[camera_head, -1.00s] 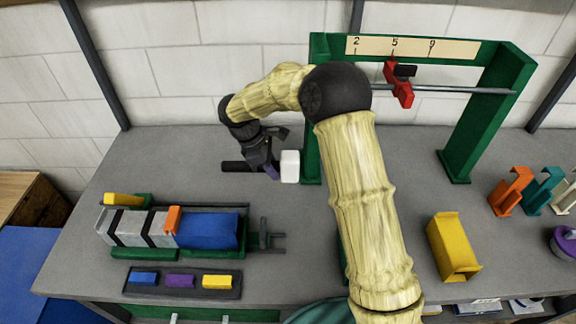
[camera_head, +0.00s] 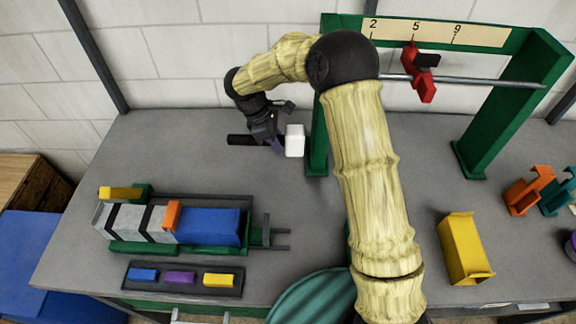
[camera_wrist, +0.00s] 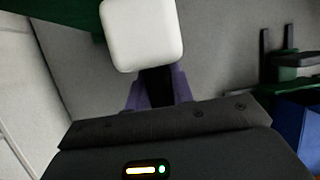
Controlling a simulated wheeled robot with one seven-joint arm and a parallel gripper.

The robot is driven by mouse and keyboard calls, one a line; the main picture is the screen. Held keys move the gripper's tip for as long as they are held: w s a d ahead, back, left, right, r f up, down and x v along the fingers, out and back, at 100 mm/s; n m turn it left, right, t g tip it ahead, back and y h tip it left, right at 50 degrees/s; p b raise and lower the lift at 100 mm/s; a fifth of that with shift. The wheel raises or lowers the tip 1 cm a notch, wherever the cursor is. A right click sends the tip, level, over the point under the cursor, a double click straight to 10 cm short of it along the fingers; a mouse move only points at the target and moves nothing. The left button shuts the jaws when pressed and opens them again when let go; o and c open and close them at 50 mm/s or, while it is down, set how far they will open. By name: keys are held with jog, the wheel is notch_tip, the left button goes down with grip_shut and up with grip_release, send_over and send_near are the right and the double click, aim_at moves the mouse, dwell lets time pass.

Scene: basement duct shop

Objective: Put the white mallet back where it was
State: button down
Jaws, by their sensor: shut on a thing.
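The white mallet has a white block head (camera_head: 295,141) and a black handle (camera_head: 240,140). My gripper (camera_head: 277,146) is shut on the mallet's handle and holds it above the back part of the grey bench, just left of the green frame's left post. In the wrist view the white head (camera_wrist: 142,34) stands close in front of the purple fingers (camera_wrist: 157,90), with the dark handle between them. I cannot tell from these views how high the mallet is above the bench top.
A green frame (camera_head: 484,120) carries a rod with a red clamp (camera_head: 420,75). A green fixture with a blue block (camera_head: 211,227) stands front left, with a tray (camera_head: 183,292) before it. A yellow bracket (camera_head: 463,247) and an orange bracket (camera_head: 528,190) stand right. The back left bench is clear.

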notch_tip(320, 180, down, 5)
jog(key=shift+f+p, duration=0.1)
jog(key=shift+p, duration=0.25)
jog(key=shift+f, duration=0.1)
notch_tip(320, 180, down, 3)
jog(key=shift+f+p, duration=0.1)
jog(key=shift+p, duration=0.3)
jog(key=shift+f, duration=0.15)
jog(key=shift+w+f, duration=0.1)
jog(key=c, duration=1.6)
grip_release()
jog(key=shift+d+f, duration=0.1)
jog(key=shift+c, duration=0.2)
jog(key=o, duration=0.4)
jog(key=shift+o, duration=0.2)
jog(key=b+v, duration=0.1)
jog(key=v, duration=1.1)
jog(key=shift+b, duration=0.35)
